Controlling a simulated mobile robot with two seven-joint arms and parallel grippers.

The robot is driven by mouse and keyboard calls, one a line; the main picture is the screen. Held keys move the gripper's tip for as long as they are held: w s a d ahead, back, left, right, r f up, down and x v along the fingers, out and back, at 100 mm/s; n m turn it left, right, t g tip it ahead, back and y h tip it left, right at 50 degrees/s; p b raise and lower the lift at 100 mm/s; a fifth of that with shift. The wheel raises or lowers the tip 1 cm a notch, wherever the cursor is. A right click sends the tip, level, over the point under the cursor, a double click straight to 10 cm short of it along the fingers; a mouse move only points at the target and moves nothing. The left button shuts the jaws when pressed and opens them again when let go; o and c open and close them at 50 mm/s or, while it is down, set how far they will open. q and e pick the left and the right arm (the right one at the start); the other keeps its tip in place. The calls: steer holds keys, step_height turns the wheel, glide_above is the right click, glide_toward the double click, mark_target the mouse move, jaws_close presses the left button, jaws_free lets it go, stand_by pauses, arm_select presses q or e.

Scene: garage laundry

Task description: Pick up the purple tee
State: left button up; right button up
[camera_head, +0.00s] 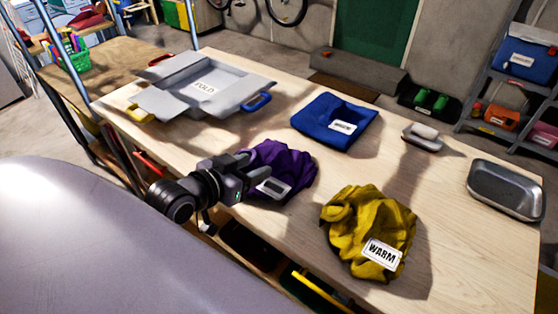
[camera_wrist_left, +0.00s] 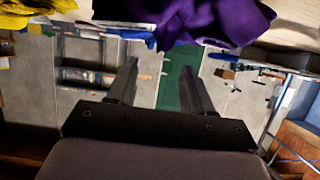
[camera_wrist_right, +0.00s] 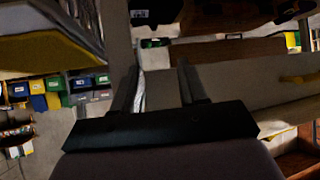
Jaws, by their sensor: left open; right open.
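The purple tee (camera_head: 287,164) lies crumpled on the wooden table, near its front edge, with a pale tag on it. My left gripper (camera_head: 250,166) is at the tee's left side in the head view, partly in front of it; whether they touch I cannot tell. In the left wrist view the tee (camera_wrist_left: 215,20) shows at the top, beyond the open, empty fingers (camera_wrist_left: 157,82). My right gripper (camera_wrist_right: 160,82) is open and empty in its wrist view, with no tee in sight there. It is not visible in the head view.
On the table (camera_head: 450,262) are a yellow garment (camera_head: 345,232) tagged WARM, a folded blue garment (camera_head: 325,110), a grey folding board (camera_head: 168,100), a brush-like block (camera_head: 422,137) and a metal tray (camera_head: 500,187). Shelves (camera_head: 500,90) stand at the right. Bare wood lies between the garments.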

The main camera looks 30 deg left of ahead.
mark_target(267, 160)
arm_select(q)
steer(key=shift+a+p+x, duration=0.2)
steer(key=shift+p+x, duration=0.1)
steer(key=shift+x, duration=2.85)
steer(key=shift+s+f, duration=0.1)
steer(key=shift+f, duration=0.1)
steer(key=shift+c, duration=0.3)
jaws_close()
